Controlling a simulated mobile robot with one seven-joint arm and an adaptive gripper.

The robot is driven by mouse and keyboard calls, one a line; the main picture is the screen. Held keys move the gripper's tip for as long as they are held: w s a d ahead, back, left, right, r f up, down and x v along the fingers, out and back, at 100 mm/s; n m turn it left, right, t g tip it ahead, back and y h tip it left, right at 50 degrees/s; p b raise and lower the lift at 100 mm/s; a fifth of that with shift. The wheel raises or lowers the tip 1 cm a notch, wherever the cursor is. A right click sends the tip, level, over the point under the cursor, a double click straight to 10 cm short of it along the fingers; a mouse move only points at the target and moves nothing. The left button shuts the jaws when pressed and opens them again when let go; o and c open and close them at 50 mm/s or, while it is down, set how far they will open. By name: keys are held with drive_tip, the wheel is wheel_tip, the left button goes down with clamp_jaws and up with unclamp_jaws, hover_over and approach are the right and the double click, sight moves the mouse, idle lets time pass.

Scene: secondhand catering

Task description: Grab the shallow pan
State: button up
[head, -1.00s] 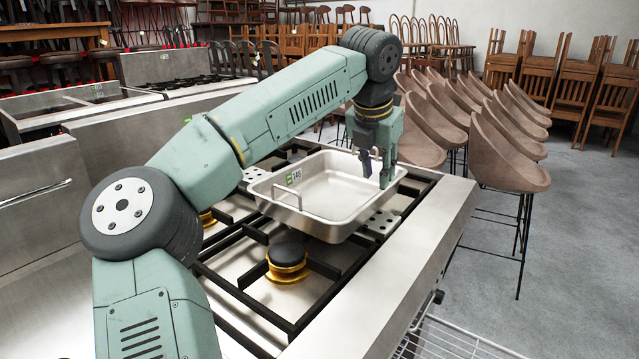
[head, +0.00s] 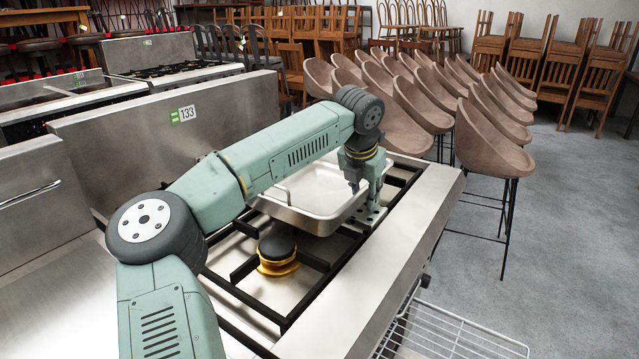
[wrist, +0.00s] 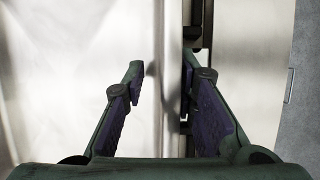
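The shallow pan (head: 318,190) is a rectangular silver metal tray resting on the black grates of a steel stove (head: 385,262). My arm covers its back left part in the head view. My gripper (head: 364,195) points down at the pan's right-hand edge, with a gap between its fingers. In the wrist view, my gripper (wrist: 163,82) is open. Its left finger is over the pale pan interior (wrist: 70,90), and its right finger is beyond the rim. The rim runs between the fingers, and no contact shows.
A black and gold burner (head: 277,252) sits in front of the pan. A steel panel tagged 133 (head: 185,135) stands behind my arm. Brown bar stools (head: 492,140) stand to the right, with a wire rack (head: 445,335) low in front. Grey floor at right is open.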

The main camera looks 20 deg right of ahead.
clamp_jaws()
drive_tip(key=shift+r, duration=0.1)
idle(0.8)
